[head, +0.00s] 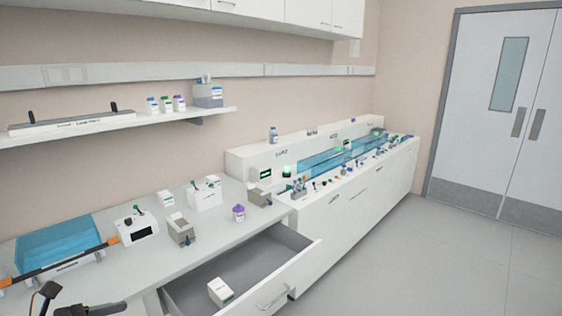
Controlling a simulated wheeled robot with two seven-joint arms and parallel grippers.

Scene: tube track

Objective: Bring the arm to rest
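A dark part of my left gripper (90,310) shows at the bottom left edge, in front of the bench, cut off by the frame. Its fingertips do not show clearly, so I cannot tell whether it is open or shut, or whether it holds anything. My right gripper is not in view. The white bench (150,270) carries a blue clear tray (58,243), a white device with a dark screen (137,229), a grey block device (181,232), a white rack (205,195) and a purple-capped jar (239,212).
A drawer (255,268) stands open below the bench, with a small white box (220,291) inside. An orange and black rod (25,275) crosses before the blue tray. A long white machine (350,185) runs to the right. The floor (450,260) at right is clear.

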